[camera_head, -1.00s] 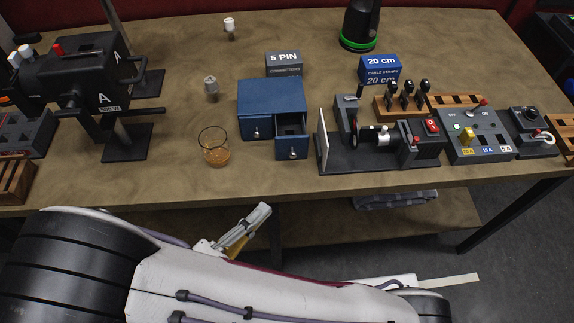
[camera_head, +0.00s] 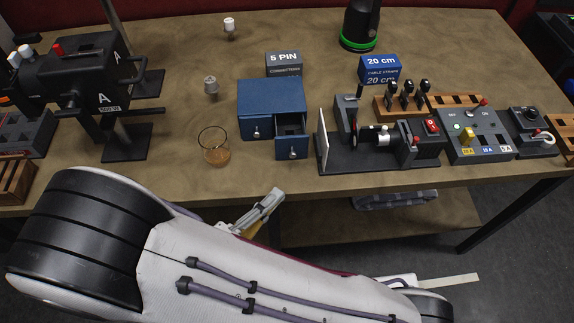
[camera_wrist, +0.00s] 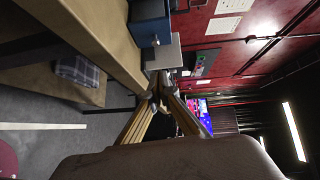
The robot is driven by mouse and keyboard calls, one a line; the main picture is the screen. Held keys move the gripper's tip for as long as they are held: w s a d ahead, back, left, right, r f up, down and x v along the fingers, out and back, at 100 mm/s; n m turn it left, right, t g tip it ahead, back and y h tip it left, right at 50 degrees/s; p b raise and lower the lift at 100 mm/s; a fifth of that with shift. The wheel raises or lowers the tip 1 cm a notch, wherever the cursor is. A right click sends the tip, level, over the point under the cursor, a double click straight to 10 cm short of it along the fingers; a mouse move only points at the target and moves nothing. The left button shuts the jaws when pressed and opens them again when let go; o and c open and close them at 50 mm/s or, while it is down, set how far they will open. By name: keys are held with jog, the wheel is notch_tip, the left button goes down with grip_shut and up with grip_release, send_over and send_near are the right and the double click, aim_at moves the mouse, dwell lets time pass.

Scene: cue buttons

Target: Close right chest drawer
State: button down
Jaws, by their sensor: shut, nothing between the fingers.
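The blue chest (camera_head: 271,94) stands near the front edge of the table, and part of it shows in the wrist view (camera_wrist: 148,12). Its right drawer (camera_head: 292,149) is pulled out towards the front, with a small light knob on its face. Its left drawer (camera_head: 256,129) sits flush with the chest. My gripper (camera_head: 277,194) is just off the table's front edge, below and slightly left of the right drawer in the picture, apart from it. In the wrist view my gripper's fingers (camera_wrist: 159,86) meet at the tips with nothing between them.
A black device with a pale upright plate (camera_head: 323,141) stands close to the right drawer's right side. A 5 PIN box (camera_head: 284,65) is behind the chest. The table edge in front of the drawer is clear.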

aim_at(278, 147)
jog(key=shift+w+d+f, duration=0.15)
jog(key=shift+w+d, duration=0.45)
jog(key=shift+w, duration=0.75)
jog(key=shift+w+d+f, duration=0.1)
jog(key=shift+w+d, duration=0.5)
jog(key=shift+w, duration=0.8)
jog(key=shift+w+d+f, duration=0.15)
jog(key=shift+w+d, duration=0.45)
jog(key=shift+w, duration=0.75)
jog(key=w, duration=0.6)
jog(key=shift+w, duration=0.7)
jog(key=shift+r, duration=0.1)
jog(key=shift+s, duration=0.1)
